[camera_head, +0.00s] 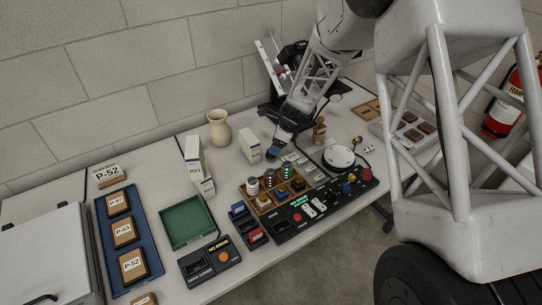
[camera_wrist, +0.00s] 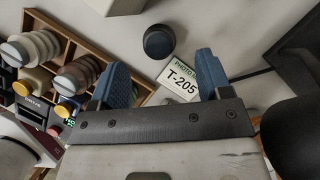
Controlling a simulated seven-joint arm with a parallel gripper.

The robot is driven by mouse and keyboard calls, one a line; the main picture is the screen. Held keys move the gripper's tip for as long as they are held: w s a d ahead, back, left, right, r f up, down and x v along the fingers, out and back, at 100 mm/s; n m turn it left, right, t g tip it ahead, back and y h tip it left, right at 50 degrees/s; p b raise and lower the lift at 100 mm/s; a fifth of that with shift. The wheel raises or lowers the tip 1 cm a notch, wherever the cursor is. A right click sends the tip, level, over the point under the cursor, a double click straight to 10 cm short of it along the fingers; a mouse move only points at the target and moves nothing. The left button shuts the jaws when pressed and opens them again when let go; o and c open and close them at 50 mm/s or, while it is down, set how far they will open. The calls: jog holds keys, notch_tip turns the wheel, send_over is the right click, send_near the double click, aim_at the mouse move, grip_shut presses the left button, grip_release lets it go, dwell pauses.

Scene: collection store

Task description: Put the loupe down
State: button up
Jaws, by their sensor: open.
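My gripper (camera_head: 274,154) hangs low over the table, behind the wooden rack of knobs. In the wrist view my gripper (camera_wrist: 161,68) has its two blue fingers wide apart with nothing between them. A small dark round piece (camera_wrist: 159,41), which looks like the loupe, stands on the white table just beyond the fingertips, apart from both. A white label card reading T-205 (camera_wrist: 178,80) lies on the table and shows between the fingers. In the head view I cannot make out the loupe; my gripper may hide it.
A wooden rack (camera_wrist: 72,48) with several round pieces is close at left. In the head view a white box (camera_head: 250,146) and a cream vase (camera_head: 218,127) stand left of the gripper. A green tray (camera_head: 188,222), a blue tray (camera_head: 145,285) and a control panel (camera_head: 310,222) occupy the front.

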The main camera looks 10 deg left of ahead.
jog(key=shift+x, duration=2.6)
jog(key=shift+s+a, duration=0.1)
jog(key=shift+a, duration=0.05)
jog(key=shift+r, duration=0.1)
jog(key=c, duration=1)
jog(key=shift+c, duration=0.2)
notch_tip(320, 180, up, 18)
